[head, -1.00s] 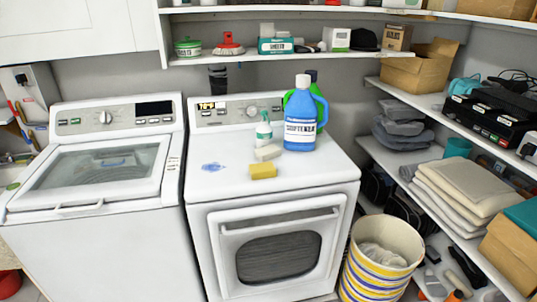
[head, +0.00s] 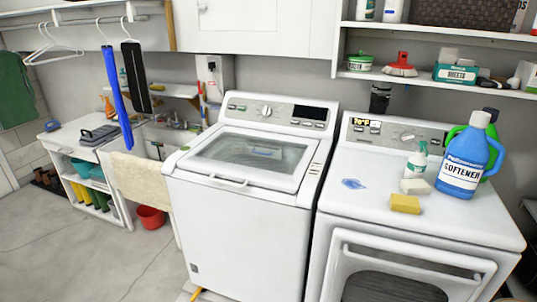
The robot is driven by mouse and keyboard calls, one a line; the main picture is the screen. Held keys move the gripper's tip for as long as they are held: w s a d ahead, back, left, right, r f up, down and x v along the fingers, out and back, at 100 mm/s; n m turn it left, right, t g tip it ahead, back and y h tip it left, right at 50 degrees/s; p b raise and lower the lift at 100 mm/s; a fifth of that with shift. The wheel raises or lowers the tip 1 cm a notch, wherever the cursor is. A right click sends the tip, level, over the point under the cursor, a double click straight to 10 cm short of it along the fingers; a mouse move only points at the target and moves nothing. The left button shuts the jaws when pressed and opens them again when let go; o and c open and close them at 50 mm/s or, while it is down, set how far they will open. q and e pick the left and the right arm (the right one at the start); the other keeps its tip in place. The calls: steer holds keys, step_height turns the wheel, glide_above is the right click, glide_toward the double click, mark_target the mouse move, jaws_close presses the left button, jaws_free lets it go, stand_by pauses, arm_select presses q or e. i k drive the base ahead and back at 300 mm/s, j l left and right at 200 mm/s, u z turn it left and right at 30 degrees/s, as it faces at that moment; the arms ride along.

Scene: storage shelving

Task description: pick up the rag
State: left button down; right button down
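A cream cloth (head: 143,188), which looks like a rag or towel, hangs over the front edge of the utility sink (head: 166,138), left of the washing machine. Its lower right part is next to the washer's side. I cannot tell for sure that this cloth is the rag. Neither of my grippers shows in the head view.
A white washer (head: 240,210) and dryer (head: 400,225) stand side by side. The dryer top holds a blue softener bottle (head: 463,160), a spray bottle (head: 417,160), a yellow sponge (head: 405,204) and a blue spot (head: 353,184). A red bucket (head: 151,218) stands below the sink.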

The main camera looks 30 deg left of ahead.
mark_target(411, 186)
steer(key=i+l+z, duration=0.3)
steer(key=i+z, duration=0.35)
steer(key=i, duration=0.15)
